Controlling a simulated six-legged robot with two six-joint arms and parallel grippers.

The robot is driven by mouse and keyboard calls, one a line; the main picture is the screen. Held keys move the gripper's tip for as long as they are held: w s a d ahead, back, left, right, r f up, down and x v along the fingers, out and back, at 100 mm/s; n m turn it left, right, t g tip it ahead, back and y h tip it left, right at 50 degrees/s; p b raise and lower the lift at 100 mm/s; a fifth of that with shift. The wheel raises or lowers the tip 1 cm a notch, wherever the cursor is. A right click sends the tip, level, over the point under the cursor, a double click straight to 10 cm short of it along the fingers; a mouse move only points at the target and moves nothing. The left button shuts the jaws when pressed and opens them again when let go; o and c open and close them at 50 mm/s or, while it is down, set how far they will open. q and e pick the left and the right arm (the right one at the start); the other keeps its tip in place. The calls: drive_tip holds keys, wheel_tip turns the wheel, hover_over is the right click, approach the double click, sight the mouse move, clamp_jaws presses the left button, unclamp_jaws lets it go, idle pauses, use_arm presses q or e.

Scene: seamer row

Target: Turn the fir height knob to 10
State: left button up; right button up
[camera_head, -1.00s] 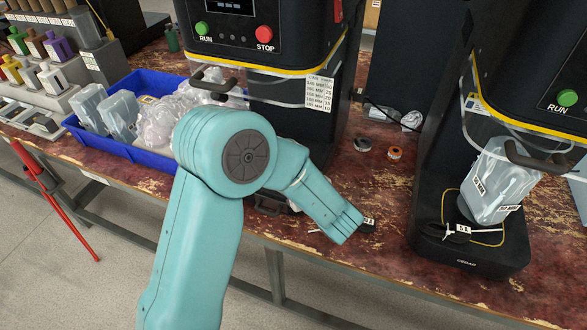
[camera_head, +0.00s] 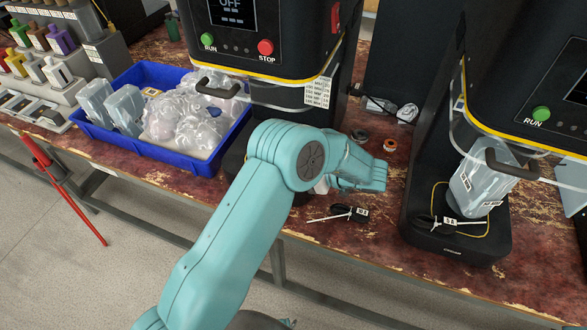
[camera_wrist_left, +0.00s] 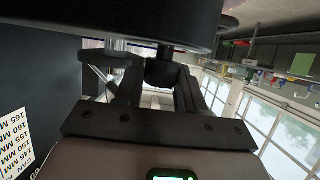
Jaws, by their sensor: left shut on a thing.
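In the left wrist view, my left gripper (camera_wrist_left: 158,82) has its two dark fingers on either side of a dark round knob (camera_wrist_left: 161,68). The knob hangs under a large black machine part, and the fingers are shut on it. No scale or pointer on the knob can be read. In the head view, the middle seamer (camera_head: 270,40) has a screen reading OFF and a can-height chart (camera_head: 318,92). My teal left arm reaches in front of its lower part, hiding the gripper and the knob. The chart also shows in the wrist view (camera_wrist_left: 14,146). My right gripper is not in view.
A blue crate (camera_head: 170,158) of clear containers and bags stands left of the middle seamer. A second seamer (camera_head: 455,215) at the right holds a clear container.

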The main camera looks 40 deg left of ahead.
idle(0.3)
use_arm(q)
drive_tip(key=o, duration=0.9)
drive_tip(key=shift+o, duration=0.2)
drive_tip(key=v, duration=1.6)
drive_tip(key=shift+w, duration=0.2)
drive_tip(key=shift+r, duration=0.1)
